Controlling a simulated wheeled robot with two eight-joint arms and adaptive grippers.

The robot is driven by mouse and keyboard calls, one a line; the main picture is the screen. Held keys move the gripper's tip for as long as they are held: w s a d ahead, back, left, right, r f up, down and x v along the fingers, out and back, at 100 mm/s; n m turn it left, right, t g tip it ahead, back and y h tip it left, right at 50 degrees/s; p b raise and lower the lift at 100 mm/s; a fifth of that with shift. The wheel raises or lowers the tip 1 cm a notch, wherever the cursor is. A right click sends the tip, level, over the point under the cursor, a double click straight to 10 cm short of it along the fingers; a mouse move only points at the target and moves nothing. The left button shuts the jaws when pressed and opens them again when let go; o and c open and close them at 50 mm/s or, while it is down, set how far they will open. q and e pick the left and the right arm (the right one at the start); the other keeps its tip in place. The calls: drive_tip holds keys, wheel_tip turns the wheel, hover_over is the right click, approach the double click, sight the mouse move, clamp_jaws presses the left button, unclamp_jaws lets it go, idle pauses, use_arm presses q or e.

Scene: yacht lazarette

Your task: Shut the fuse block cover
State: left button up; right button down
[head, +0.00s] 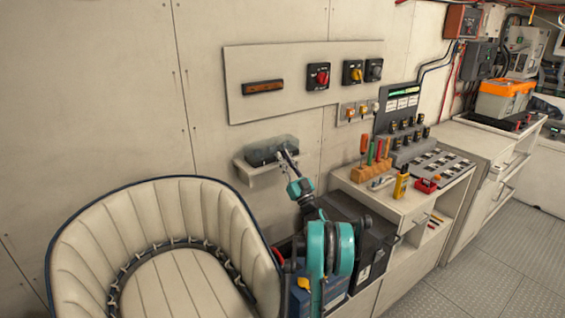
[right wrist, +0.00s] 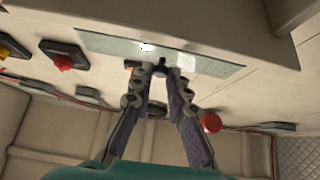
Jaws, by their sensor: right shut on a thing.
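The fuse block (head: 262,158) sits on a small wall shelf (head: 246,170), left of centre in the head view. Its smoky, see-through cover (head: 280,142) shows above it; how far it stands open is hard to tell. In the right wrist view the cover (right wrist: 105,43) is a pale, clear panel across the top. My right gripper (head: 284,156) is at the front edge of the cover. In the right wrist view its fingertips (right wrist: 159,70) come together on a small dark part at the panel's edge. The fingers hide part of the block. My left gripper is not in view.
A wall panel with rotary switches (head: 318,76) is above the shelf. A cream seat (head: 170,250) is at the lower left. A cabinet with a screwdriver rack (head: 372,170) and several tools is to the right. A black case (head: 365,240) is below.

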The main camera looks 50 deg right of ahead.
drive_tip(key=shift+r, duration=0.1)
drive_tip(key=c, duration=1.5)
unclamp_jaws()
drive_tip(key=shift+w, duration=0.1)
drive_tip(key=shift+d, duration=0.1)
drive_tip(key=v, duration=1.2)
